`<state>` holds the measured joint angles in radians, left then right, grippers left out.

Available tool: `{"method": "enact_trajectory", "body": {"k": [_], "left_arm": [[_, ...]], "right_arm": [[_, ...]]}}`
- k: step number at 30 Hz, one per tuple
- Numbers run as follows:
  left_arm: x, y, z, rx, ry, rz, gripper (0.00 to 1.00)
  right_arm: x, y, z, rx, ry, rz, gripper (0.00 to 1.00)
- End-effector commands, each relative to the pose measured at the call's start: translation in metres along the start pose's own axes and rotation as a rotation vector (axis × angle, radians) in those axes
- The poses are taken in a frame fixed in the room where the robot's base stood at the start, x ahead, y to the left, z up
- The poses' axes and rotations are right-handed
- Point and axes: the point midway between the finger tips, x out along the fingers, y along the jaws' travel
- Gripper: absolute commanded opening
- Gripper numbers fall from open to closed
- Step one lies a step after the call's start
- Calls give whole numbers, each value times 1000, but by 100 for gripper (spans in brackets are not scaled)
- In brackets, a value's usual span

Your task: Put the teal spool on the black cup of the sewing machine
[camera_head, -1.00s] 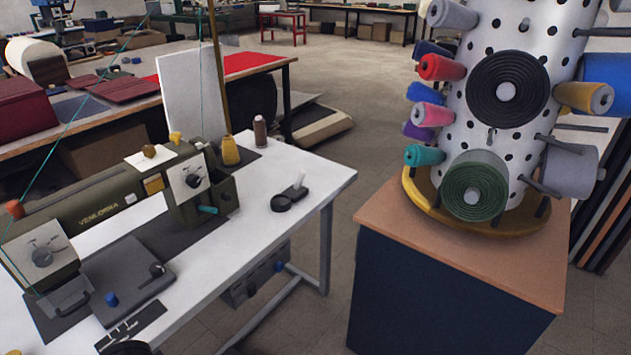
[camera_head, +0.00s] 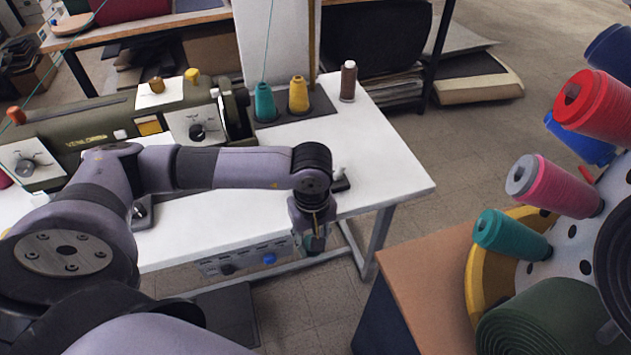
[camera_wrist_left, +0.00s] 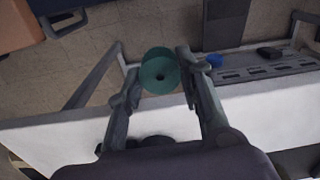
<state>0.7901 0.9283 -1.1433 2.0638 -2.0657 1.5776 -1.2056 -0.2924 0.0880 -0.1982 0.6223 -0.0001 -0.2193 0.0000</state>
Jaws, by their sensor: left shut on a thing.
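A teal spool (camera_wrist_left: 160,72) shows end-on between the fingers of my left gripper (camera_wrist_left: 157,82) in the wrist view. In the head view the left gripper (camera_head: 312,240) points down past the front edge of the white table, with a bit of teal at its tip. It is shut on the spool. A small black fitting (camera_head: 341,184) with a white part sits on the tabletop behind the gripper. A dark round piece (camera_wrist_left: 153,141) shows below the gripper in the wrist view; I cannot tell whether either is the black cup. The sewing machine (camera_head: 90,130) is partly hidden by my arm.
A teal cone (camera_head: 265,103), a yellow cone (camera_head: 299,95) and a brown spool (camera_head: 348,82) stand upright at the table's back. Another teal spool (camera_head: 512,234), a pink one (camera_head: 550,186) and a red one (camera_head: 600,100) stick out from the rack at right. The table's right end is clear.

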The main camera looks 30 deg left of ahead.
Motion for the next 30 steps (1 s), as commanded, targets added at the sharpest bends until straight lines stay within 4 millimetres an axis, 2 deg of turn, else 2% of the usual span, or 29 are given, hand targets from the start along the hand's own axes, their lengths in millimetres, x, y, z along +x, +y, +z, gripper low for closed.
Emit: {"method": "enact_trajectory", "body": {"k": [3, 12, 21, 30], "left_arm": [[-21, 10, -25, -381, 1, 2, 18], [-72, 28, -76, -1316, -1, 3, 18], [-128, 37, -116, -2218, -3, 3, 18], [-182, 39, -146, -3066, -2, -2, 18]], "right_arm": [[-5, -6, 4, 0, -7, -7, 40], [-13, -18, 10, 1, -17, -22, 40], [-21, -12, 7, 1, -14, -15, 40], [-28, -5, 4, 3, -10, -6, 40]]}}
